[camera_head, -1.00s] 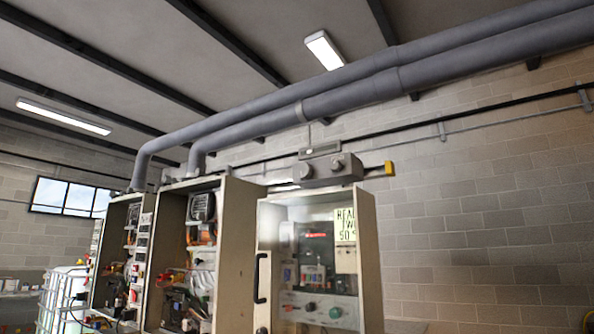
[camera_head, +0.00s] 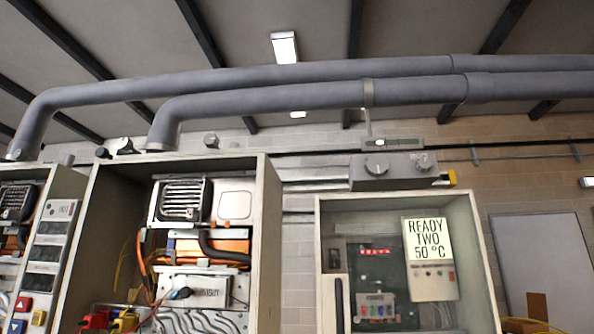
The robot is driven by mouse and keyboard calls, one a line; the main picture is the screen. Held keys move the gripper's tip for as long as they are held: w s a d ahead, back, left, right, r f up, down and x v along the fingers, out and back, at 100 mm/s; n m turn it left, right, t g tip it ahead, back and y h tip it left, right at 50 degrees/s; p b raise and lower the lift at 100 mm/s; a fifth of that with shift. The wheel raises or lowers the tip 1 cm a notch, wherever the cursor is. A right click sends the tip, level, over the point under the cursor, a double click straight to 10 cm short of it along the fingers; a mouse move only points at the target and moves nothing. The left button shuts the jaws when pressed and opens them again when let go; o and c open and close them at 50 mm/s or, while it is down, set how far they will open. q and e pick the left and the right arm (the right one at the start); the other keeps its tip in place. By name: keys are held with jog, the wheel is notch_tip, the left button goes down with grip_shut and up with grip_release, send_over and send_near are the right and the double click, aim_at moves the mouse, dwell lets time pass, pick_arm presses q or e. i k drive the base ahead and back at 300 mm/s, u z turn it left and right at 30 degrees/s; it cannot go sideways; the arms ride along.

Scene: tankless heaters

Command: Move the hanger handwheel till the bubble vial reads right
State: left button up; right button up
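A hanger strap and rod (camera_head: 368,110) run from the lower grey pipe (camera_head: 270,101) down to the bar. Neither of my grippers is in view.
The right cabinet (camera_head: 319,240) has a glazed front, a dark vertical handle (camera_head: 339,305) and a sign (camera_head: 432,251) reading "READY TWO 50 °C". An open cabinet (camera_head: 262,240) with wires and a heater stands to its left. A yellow piece (camera_head: 452,177) sticks out right of the knob box.

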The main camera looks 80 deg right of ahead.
aim_at(376, 165)
jog(key=i, duration=1.1)
jog(key=z, duration=3.5)
